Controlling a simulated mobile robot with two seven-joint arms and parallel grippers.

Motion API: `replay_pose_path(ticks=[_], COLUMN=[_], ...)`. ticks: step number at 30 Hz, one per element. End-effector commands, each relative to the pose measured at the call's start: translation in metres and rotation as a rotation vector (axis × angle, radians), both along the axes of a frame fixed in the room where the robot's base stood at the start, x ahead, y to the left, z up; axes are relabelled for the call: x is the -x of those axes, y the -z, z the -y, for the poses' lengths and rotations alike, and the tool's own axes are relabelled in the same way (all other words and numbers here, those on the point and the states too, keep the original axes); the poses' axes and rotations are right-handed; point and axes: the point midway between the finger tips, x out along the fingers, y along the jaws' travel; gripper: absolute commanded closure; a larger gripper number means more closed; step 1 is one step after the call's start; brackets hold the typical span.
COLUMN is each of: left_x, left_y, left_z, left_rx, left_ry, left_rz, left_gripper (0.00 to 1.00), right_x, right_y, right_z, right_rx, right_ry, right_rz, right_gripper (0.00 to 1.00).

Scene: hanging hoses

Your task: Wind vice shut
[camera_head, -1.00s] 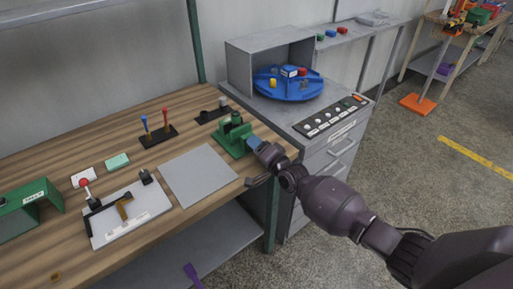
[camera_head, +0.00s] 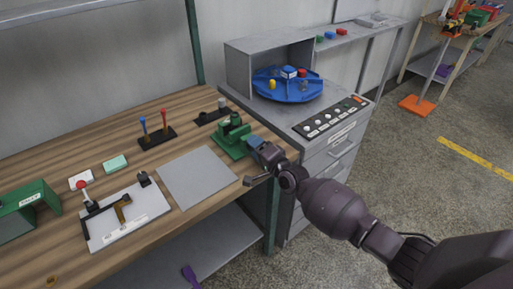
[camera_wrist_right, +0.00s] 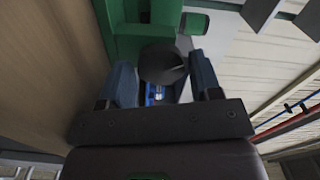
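The green vice (camera_head: 232,138) stands on the wooden bench near its right front corner. My right gripper (camera_head: 255,144) is at the vice's front right side, its blue fingers pointing at it. In the right wrist view, a dark round knob (camera_wrist_right: 162,66) lies between the two fingers (camera_wrist_right: 163,82), in front of the vice's green body (camera_wrist_right: 140,32). Only narrow gaps, if any, show between knob and fingers; I cannot tell whether they press on it. The vice's jaws are too small to judge. My left gripper is not in view.
A grey mat (camera_head: 198,176) lies left of the vice. Behind it are a black block (camera_head: 212,114) and a stand with blue and red levers (camera_head: 157,135). A grey cabinet with a button panel (camera_head: 330,117) and blue turntable (camera_head: 287,88) stands close to the right.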

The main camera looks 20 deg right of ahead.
Motion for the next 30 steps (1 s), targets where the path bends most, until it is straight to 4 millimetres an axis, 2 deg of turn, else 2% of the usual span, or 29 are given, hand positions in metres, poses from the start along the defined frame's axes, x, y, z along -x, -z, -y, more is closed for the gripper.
replay_pose_path(ticks=[1,3,14,17,30], left_x=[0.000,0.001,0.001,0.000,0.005], left_y=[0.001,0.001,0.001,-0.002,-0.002], left_z=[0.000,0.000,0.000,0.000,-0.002], left_rx=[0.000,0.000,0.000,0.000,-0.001], left_ry=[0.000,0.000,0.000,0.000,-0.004], left_rz=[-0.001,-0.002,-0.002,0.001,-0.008], left_gripper=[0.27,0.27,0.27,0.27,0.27], right_x=[0.000,0.000,0.005,0.015,0.083], right_y=[0.000,0.000,0.000,-0.001,0.000], right_z=[0.000,0.000,0.002,0.006,0.031], right_rx=[0.000,0.000,0.001,0.001,0.001], right_ry=[0.000,0.000,0.001,0.001,0.000], right_rz=[0.000,0.000,0.001,0.001,0.000], right_gripper=[0.34,0.27,0.27,0.27,0.27])
